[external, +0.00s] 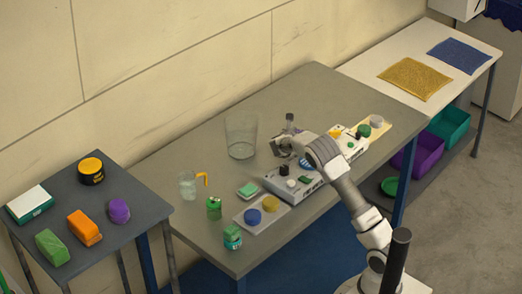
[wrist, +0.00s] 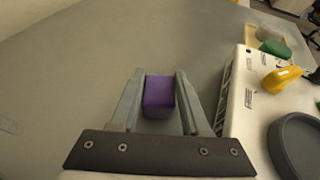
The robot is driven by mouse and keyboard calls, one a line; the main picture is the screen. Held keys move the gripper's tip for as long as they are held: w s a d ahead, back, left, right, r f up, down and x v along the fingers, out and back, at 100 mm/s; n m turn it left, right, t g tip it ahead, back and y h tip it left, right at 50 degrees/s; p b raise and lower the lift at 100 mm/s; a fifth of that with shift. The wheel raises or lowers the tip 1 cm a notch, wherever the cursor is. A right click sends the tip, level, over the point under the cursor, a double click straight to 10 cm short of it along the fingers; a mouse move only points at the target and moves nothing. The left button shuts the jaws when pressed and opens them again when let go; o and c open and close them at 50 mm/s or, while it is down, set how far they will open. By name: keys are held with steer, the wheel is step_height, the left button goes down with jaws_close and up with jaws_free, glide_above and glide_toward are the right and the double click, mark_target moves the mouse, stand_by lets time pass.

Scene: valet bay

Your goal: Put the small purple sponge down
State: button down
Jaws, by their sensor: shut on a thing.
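The small purple sponge (wrist: 159,97) is a purple block between the two fingers in the wrist view. My gripper (wrist: 160,80) is shut on it, with a finger against each side. Grey tabletop (wrist: 75,70) lies around and beyond the sponge; I cannot tell whether the sponge touches it. In the external view my gripper (external: 281,148) is over the grey table, behind the white device.
A white device (external: 294,184) stands close beside my gripper, on the right in the wrist view. A clear container (external: 241,135) stands to the left. A jug (external: 188,186), green bottle (external: 214,208) and tray (external: 262,211) are further left. The back of the table is clear.

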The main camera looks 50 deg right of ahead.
steer(key=shift+c, duration=1.9)
jaws_free()
